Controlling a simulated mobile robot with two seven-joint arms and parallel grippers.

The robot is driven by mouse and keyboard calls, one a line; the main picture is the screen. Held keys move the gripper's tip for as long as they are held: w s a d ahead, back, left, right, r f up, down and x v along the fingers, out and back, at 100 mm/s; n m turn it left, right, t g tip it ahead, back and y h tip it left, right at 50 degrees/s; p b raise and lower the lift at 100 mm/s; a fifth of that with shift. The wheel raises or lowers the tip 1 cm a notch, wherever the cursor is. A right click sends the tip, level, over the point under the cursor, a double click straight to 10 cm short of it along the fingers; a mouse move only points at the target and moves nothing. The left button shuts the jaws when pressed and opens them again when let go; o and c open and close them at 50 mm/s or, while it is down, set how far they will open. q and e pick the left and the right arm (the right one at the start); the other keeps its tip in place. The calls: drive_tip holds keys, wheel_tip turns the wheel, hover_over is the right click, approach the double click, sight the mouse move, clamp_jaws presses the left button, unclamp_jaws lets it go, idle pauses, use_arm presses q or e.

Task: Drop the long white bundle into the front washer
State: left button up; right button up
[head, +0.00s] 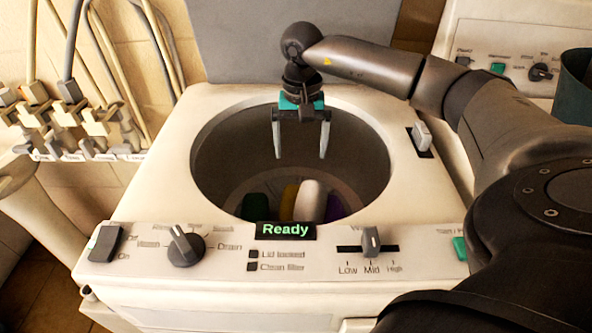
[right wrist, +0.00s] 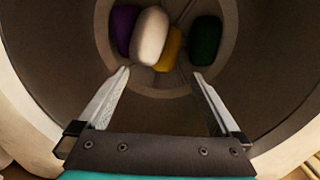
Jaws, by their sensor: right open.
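The long white bundle (head: 310,199) lies in the drum of the front washer (head: 140,200), among other bundles at the bottom. It also shows in the right wrist view (right wrist: 151,36), on top of or against a yellow bundle. My right gripper (head: 301,150) hangs inside the washer's round opening, pointing down. It is open and empty, with a gap between its fingertips (right wrist: 161,78) and the white bundle below. My left gripper is not in view.
A green bundle (right wrist: 205,40), a purple bundle (right wrist: 124,30) and a yellow bundle (right wrist: 171,50) also lie in the drum. The drum rim surrounds my gripper. The raised grey lid (head: 285,40) stands behind. Hoses and taps (head: 70,115) are at left, a second machine (head: 500,45) at back right.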

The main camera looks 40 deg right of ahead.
wheel_tip(320, 180, up, 15)
drive_tip(key=p, duration=0.2)
drive_tip(key=shift+r+p, duration=0.15)
drive_tip(key=shift+p, duration=0.15)
drive_tip(key=shift+r, duration=0.1)
